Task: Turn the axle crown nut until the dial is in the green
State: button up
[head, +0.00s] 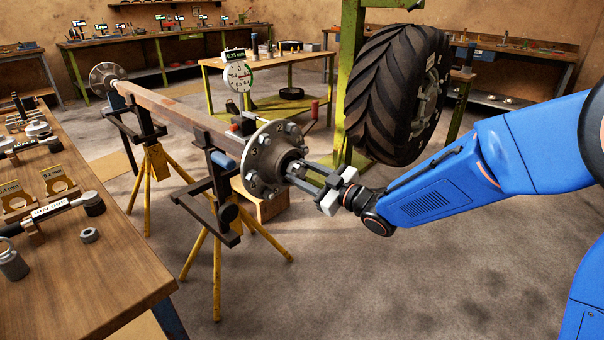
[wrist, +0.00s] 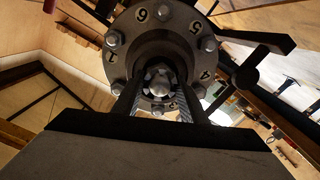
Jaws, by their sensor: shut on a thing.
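The trailer axle (head: 185,112) lies level across yellow stands, with its round hub flange (head: 262,158) at the near end. The flange has studs around its rim and stamped numbers in the wrist view (wrist: 207,62). The crown nut (wrist: 159,77) is at the hub centre in the wrist view. My gripper (head: 299,172) reaches the hub from the right, its fingers closed on either side of the nut; the wrist view shows both fingers (wrist: 158,100). The white dial (head: 238,77) stands above the hub under a readout of about 0.25 mm. Its needle is too small to read.
A workbench (head: 120,280) with gauges and loose parts runs along the left. A large tyre (head: 395,95) hangs by a green post (head: 349,60) behind my arm. Yellow stand legs (head: 217,275) spread below the hub. Floor at the front right is clear.

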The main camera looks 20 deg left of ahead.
jog(key=shift+n, duration=0.6)
jog(key=o, duration=1)
jog(key=shift+d, duration=0.15)
jog(key=v, duration=1.7)
jog(key=shift+s+d, duration=0.1)
jog(key=shift+s, duration=0.05)
